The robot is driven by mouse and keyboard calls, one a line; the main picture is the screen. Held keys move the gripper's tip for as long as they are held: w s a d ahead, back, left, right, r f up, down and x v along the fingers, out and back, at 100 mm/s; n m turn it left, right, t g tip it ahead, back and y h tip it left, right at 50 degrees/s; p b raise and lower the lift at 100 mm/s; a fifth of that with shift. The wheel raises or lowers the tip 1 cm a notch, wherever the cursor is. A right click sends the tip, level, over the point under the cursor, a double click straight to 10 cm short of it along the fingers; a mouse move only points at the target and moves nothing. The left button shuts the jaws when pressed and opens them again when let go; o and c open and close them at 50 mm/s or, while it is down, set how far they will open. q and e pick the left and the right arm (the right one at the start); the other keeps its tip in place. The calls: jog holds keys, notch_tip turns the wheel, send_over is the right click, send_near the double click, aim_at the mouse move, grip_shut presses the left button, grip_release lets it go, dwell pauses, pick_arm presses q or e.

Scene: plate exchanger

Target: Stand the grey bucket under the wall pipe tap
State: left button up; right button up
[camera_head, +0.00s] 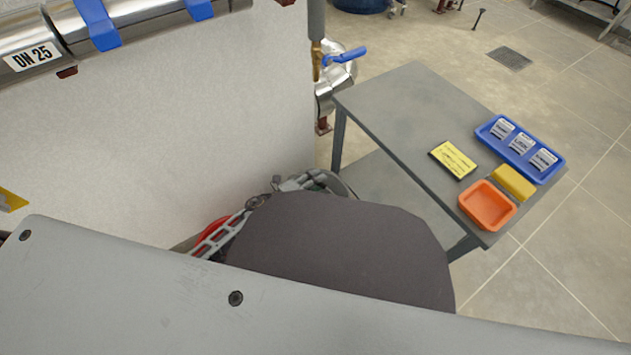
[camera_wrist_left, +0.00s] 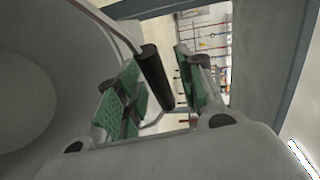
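The grey bucket (camera_head: 340,187) is mostly hidden behind my left arm; a piece of its rim shows by the wall's end. My left gripper (camera_head: 290,184) is beside this rim, partly covered by my arm. In the left wrist view, a black handle grip (camera_wrist_left: 157,77) on a thin wire lies between the green finger pads of my left gripper (camera_wrist_left: 160,95). A gap shows between the grip and the right pad; contact with the left pad is unclear. The wall pipe tap (camera_head: 318,62) has a brass spout and blue lever, beyond the bucket. My right gripper is out of view.
A grey table (camera_head: 400,105) stands right of the tap, bearing a blue tray (camera_head: 491,137), an orange tray (camera_head: 487,205), a yellow block (camera_head: 514,182) and a yellow-labelled pad (camera_head: 453,159). A white wall (camera_head: 180,120) stands at left. A red object (camera_head: 209,236) shows partly beside my gripper.

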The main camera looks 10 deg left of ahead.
pick_arm(q)
jog(key=shift+r, duration=0.1)
jog(key=p+v, duration=0.3)
jog(key=v, duration=0.9)
jog(key=shift+p, duration=0.4)
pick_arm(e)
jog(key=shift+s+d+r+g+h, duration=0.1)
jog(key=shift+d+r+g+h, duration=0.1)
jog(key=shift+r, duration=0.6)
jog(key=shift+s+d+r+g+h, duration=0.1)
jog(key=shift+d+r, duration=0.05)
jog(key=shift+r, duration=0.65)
pick_arm(q)
jog(key=shift+w, duration=0.1)
jog(key=s+d+n+g+y, duration=0.3)
jog(key=s+n, duration=0.3)
jog(key=n, duration=0.6)
jog(key=s+d+r+n+g+y, duration=0.1)
jog(key=s+d+n+g+y, duration=0.1)
jog(key=s+n, duration=0.4)
jog(key=d+n, duration=0.1)
jog(key=n, duration=0.4)
jog(key=shift+r+n+g+y, duration=0.15)
jog(key=shift+n+g+y, duration=0.25)
